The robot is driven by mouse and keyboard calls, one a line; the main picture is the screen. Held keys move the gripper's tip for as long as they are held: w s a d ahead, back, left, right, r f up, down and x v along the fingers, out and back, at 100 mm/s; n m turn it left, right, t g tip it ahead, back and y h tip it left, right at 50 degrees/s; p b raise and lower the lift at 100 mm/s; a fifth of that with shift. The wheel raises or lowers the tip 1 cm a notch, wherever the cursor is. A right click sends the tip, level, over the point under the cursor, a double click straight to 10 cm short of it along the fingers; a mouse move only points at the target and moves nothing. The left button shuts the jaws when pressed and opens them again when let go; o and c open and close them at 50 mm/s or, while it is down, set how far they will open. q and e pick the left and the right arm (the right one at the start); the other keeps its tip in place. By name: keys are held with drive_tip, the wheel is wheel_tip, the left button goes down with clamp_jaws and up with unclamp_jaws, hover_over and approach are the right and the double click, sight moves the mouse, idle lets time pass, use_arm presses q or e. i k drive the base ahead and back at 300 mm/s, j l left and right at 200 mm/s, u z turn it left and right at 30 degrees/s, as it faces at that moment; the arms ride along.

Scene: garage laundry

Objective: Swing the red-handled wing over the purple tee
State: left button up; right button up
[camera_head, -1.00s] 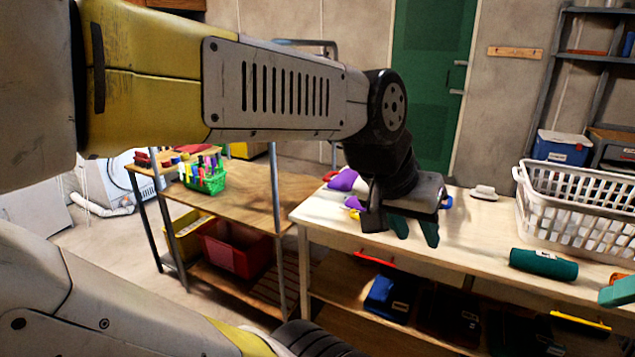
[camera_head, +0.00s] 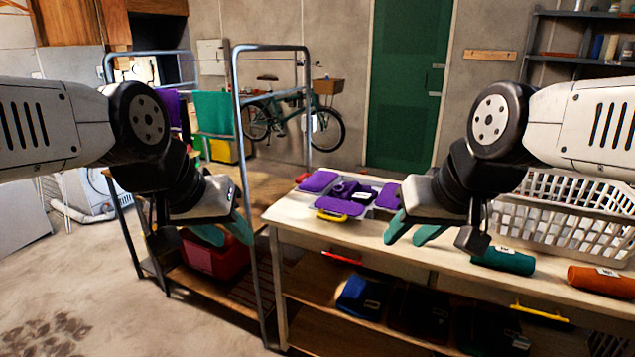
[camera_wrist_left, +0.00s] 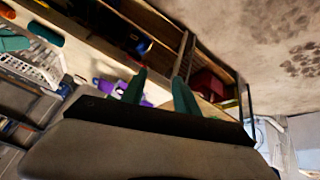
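A purple folding board lies on the pale table. Its flat purple wings include a back-left wing (camera_head: 318,181) with a small red handle (camera_head: 302,178) at its edge, a front wing (camera_head: 340,207) with a yellow handle (camera_head: 331,216), and a right wing (camera_head: 388,196). The dark purple tee (camera_head: 352,190) lies bunched in the middle. My left gripper (camera_head: 226,233) is open and empty, left of the table. In the left wrist view its open fingers (camera_wrist_left: 160,92) partly cover the purple board. My right gripper (camera_head: 411,233) is open and empty, just right of the board.
A metal drying rack (camera_head: 243,130) rises at the left, near a red bin (camera_head: 213,256).

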sight(316, 181)
drive_tip(key=i+j+z, duration=0.5)
drive_tip(key=i, duration=0.35)
drive_tip(key=i+j+z, duration=0.45)
drive_tip(key=i+j, duration=0.3)
drive_tip(key=j, duration=0.1)
